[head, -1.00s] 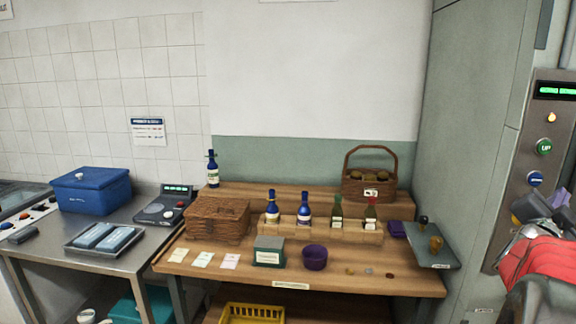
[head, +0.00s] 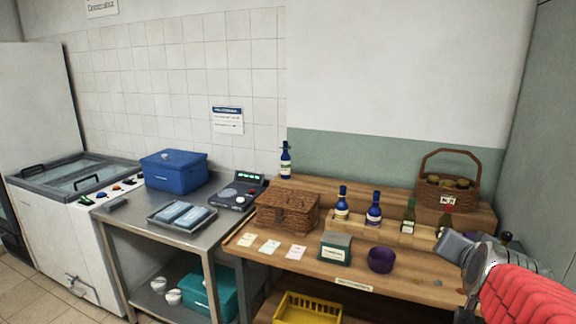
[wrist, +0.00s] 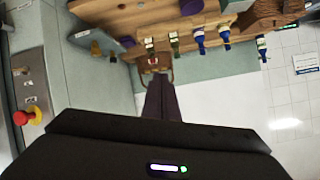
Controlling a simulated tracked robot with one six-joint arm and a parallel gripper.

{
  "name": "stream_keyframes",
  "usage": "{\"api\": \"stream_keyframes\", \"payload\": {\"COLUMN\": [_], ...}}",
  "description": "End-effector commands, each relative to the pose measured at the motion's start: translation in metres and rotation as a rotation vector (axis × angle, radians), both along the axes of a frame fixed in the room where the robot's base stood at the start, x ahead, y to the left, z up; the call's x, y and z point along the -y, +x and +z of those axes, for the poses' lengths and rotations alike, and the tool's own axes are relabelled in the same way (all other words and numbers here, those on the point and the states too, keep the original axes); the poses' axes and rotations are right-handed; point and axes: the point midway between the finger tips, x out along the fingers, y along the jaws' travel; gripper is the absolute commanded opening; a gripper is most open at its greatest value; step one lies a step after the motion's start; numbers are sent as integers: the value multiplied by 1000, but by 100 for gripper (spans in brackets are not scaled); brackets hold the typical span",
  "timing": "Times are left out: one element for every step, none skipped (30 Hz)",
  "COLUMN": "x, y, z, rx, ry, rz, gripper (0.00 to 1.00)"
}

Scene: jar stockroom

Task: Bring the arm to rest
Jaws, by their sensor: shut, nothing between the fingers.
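My gripper (wrist: 160,82) shows in the wrist view as dark fingers closed together, with nothing between them. They point out over the scene, which appears upside down there. In the head view my arm (head: 520,297), with a red ribbed cover and grey joints, stands at the lower right. It hides part of the right end of the wooden table. The fingers cannot be made out in the head view.
The wooden table (head: 330,277) carries blue bottles (head: 374,210), a wicker hamper (head: 288,211), a purple bowl (head: 381,260) and a handled basket (head: 447,195). Left stand a steel table (head: 185,216) with a blue box (head: 174,171) and a chest freezer (head: 50,215). Floor shows at lower left.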

Motion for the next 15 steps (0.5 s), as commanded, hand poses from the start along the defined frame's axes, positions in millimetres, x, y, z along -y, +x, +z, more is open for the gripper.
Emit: {"api": "stream_keyframes", "payload": {"x": [-24, -38, -55, -68, -80, -96, -108, -119, -133, -144, -154, -167, -176, -184, -195], "y": [-1, -4, -7, -10, -14, -20, -25, -30, -38, -44, -51, -60, -68, -76, -87], "z": [-6, -11, -18, -23, -27, -34, -39, -44, -50, -55, -59, -66, -70, -75, -80], "rx": [-38, -66, -103, -131, -157, -193, -220, -248, -284, -312, -340, -377, -404, -432, -468], "ry": [1, 2, 3, 2, 1, 0, -2, -5, -9, -12, -17, -22, -28, -35, -44], "rz": [56, 87, 128, 159, 189, 230, 261, 291, 331, 361, 390, 430, 458, 488, 526], "gripper": [0, 0, 0, 0, 0, 0, 0, 0, 0, 0, 0, 0, 0, 0, 0]}}
